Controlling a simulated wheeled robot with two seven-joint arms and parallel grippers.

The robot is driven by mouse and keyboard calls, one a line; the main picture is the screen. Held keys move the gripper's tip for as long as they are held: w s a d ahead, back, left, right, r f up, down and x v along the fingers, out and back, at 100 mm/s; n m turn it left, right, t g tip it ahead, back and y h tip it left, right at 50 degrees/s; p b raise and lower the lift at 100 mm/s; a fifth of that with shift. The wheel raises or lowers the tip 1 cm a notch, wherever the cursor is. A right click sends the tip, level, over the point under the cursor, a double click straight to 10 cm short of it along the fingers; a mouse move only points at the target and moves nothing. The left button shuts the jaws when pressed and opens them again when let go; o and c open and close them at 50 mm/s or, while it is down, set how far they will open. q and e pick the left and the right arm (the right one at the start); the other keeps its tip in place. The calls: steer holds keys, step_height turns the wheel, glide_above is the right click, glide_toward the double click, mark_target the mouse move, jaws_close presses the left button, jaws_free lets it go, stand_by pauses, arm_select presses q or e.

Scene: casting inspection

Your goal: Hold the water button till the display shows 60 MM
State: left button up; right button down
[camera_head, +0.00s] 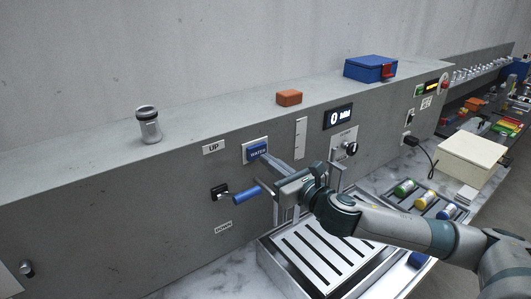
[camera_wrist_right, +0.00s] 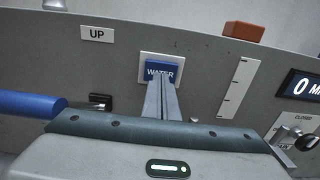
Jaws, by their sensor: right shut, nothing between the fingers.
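The blue water button (camera_head: 257,151) sits in a white frame on the grey panel. It also shows in the right wrist view (camera_wrist_right: 160,69), with its lettering partly hidden by my fingers. My right gripper (camera_head: 264,157) is shut and empty, its fingertips at the button's lower right edge. In the right wrist view the shut fingertips (camera_wrist_right: 162,78) overlap the button's lower part; whether they press it I cannot tell. The display (camera_head: 338,116) reads 0 and a unit that looks like MM; it is cut off at the right in the wrist view (camera_wrist_right: 302,86). My left gripper is not in view.
A blue-handled lever (camera_head: 246,195) lies just left of my right gripper, between UP and DOWN labels. A valve knob marked CLOSED (camera_head: 351,148) is to the right. A slotted metal tray (camera_head: 322,262) lies below my right arm. An orange block (camera_head: 289,97) rests on the ledge.

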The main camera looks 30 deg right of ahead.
mark_target(258, 150)
steer(key=shift+w+a+p, duration=0.15)
steer(key=shift+w+p, duration=0.2)
steer(key=shift+w, duration=0.7)
steer(key=shift+w+r+p, duration=0.25)
steer(key=shift+w+p, duration=0.25)
steer(key=shift+p, duration=0.1)
steer(key=shift+w, duration=0.1)
steer(key=shift+w+r, duration=0.1)
steer(key=shift+r, duration=0.1)
stand_by(0.8)
steer(key=shift+f, duration=0.15)
stand_by(5.1)
